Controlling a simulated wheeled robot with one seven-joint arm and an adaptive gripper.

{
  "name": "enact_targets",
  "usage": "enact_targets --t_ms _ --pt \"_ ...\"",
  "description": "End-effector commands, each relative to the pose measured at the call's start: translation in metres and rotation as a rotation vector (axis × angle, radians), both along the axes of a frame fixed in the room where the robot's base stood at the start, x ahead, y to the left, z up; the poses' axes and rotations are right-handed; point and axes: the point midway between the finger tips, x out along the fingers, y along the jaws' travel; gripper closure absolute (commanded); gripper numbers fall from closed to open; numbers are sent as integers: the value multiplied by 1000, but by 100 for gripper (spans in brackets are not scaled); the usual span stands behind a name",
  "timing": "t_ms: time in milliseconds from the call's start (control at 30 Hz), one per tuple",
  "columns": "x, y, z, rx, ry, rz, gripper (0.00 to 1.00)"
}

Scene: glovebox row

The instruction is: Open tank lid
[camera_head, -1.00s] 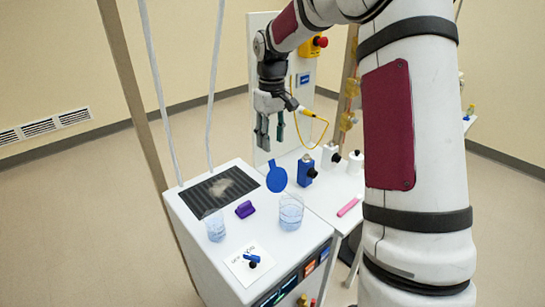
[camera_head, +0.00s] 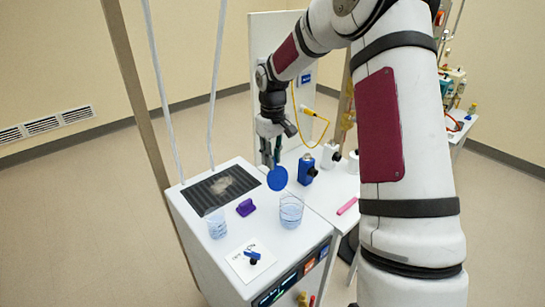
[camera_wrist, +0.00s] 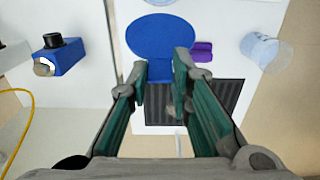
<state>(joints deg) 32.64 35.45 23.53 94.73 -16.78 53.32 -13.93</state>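A blue round disc (camera_head: 277,178), the likeliest tank lid, shows above the far right edge of a white unit with a dark ribbed panel (camera_head: 207,195). In the wrist view the disc (camera_wrist: 160,35) has a narrower tab (camera_wrist: 166,70) pointing back toward my gripper. My gripper (camera_head: 268,152) is just behind and above the disc in the head view. In the wrist view its two green-padded fingers (camera_wrist: 163,72) are open, with the tab seen between the tips. I cannot tell whether they touch it. Nothing is held.
A purple handle-like block (camera_head: 245,207) and two clear beakers (camera_head: 291,210) (camera_head: 217,225) stand on the white unit. A white card with a blue switch (camera_head: 252,255) is near its front. A blue box (camera_head: 307,169) and a pink stick (camera_head: 347,206) are on the bench to the right.

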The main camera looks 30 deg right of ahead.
Motion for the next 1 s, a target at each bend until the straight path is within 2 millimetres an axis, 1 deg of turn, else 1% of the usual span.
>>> enact_targets --t_ms 267,367,500,567,833,867,900,933,1000 --pt "-3 0 2 0 1 1 100" --pt "-11 -2 6 -1 2 2 100" --pt "-28 -5 10 -1 6 0 100" --pt "-32 -6 10 -1 6 1 100" --pt "-31 -6 7 1 7 -1 100" --pt "-31 -6 7 1 7 -1 77" --pt "-31 -6 7 1 7 -1 68" --pt "-31 -6 7 1 6 -1 61" --pt "-30 -6 7 1 5 -1 60"
